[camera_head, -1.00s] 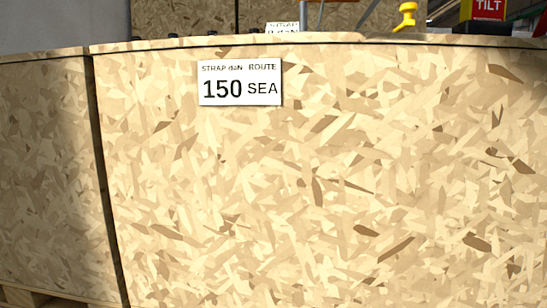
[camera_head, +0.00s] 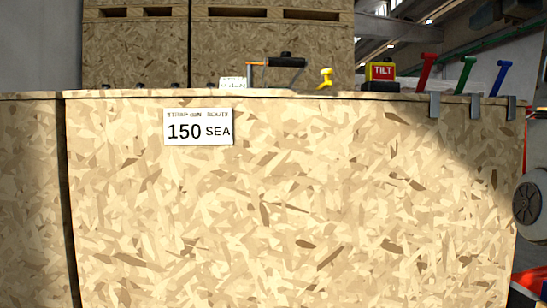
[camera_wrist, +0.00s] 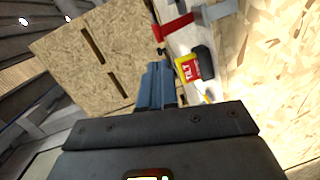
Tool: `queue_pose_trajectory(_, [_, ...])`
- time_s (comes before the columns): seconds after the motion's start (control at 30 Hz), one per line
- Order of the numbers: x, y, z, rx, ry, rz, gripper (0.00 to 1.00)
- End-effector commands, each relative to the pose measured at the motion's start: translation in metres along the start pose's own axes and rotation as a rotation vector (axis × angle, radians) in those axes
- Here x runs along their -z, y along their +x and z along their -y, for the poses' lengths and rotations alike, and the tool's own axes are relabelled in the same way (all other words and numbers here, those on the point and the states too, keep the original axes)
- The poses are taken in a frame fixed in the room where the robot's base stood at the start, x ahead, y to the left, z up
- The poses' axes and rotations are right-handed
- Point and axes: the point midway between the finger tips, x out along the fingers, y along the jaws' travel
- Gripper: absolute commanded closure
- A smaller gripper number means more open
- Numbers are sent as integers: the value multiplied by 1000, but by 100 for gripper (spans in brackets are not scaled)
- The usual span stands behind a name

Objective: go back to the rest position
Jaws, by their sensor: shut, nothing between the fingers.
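My gripper (camera_wrist: 159,84) shows in the wrist view, its blue-grey fingers together and nothing between them. Beyond the fingertips are a crate top edge and a yellow and red TILT box, which also stands on the crate top in the head view (camera_head: 381,75). I cannot tell how far the fingers are from them. My gripper is not in the head view.
A large chipboard crate (camera_head: 290,200) with a "150 SEA" label (camera_head: 198,127) fills the head view. Another crate (camera_head: 270,50) stands behind.

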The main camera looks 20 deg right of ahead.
Motion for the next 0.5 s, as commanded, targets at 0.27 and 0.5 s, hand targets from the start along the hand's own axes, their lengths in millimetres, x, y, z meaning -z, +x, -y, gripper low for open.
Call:
queue_pose_trajectory(0.27, [1, 31, 39, 7, 65, -10, 100])
queue_pose_trajectory(0.5, [7, 71, 103, 20, 160, -24, 100])
